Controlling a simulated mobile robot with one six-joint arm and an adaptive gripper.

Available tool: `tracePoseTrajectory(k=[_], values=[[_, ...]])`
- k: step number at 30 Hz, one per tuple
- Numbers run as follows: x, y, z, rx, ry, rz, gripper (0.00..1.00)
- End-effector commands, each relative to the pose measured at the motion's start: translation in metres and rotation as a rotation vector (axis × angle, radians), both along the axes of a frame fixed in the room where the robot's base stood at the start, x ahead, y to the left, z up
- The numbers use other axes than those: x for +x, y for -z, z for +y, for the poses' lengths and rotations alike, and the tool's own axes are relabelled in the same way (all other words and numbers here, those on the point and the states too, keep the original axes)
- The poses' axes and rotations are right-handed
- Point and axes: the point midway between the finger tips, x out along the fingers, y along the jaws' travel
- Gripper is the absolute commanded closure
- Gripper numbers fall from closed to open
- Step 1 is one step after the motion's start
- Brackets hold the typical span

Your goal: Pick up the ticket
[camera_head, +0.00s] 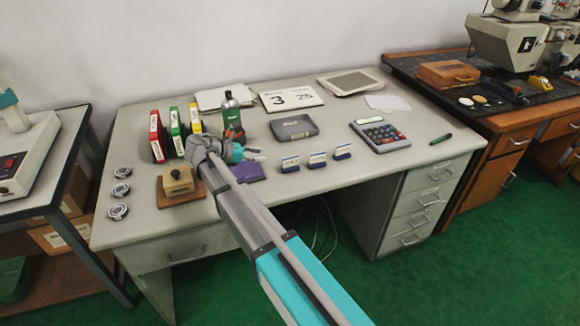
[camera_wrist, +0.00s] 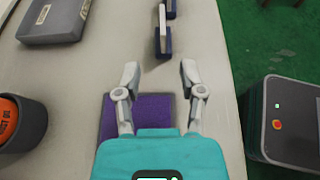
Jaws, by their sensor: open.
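Several small blue-and-white pieces stand in a row near the desk's front edge: a left one (camera_head: 290,164), a middle one (camera_head: 317,160) and a right one (camera_head: 343,152). They look like white cards in blue holders; I cannot tell for certain which thing is the ticket. My gripper (camera_head: 257,154) is open and empty, just left of the row. In the wrist view my gripper (camera_wrist: 159,74) has its fingers apart, with the nearest blue-and-white piece (camera_wrist: 162,38) ahead of the gap, not between them. A purple pad (camera_wrist: 152,107) lies beneath the fingers.
A dark grey box (camera_head: 293,128) lies behind the row. A dark cup with an orange item (camera_wrist: 28,125) is left of my gripper. A calculator (camera_head: 381,134) and a green pen (camera_head: 441,139) lie right. The desk (camera_head: 300,188) is clear between row and calculator.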

Motion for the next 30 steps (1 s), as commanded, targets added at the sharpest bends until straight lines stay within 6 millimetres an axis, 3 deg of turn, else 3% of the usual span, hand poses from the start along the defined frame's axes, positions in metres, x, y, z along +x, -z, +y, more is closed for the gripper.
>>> tracePoseTrajectory(k=[5, 21, 30], values=[[0.002, 0.005, -0.008, 0.001, 0.001, 0.0, 0.49], [0.02, 0.032, -0.069, 0.001, 0.0, -0.001, 0.49], [0.022, 0.033, -0.075, 0.001, -0.001, -0.001, 0.49]])
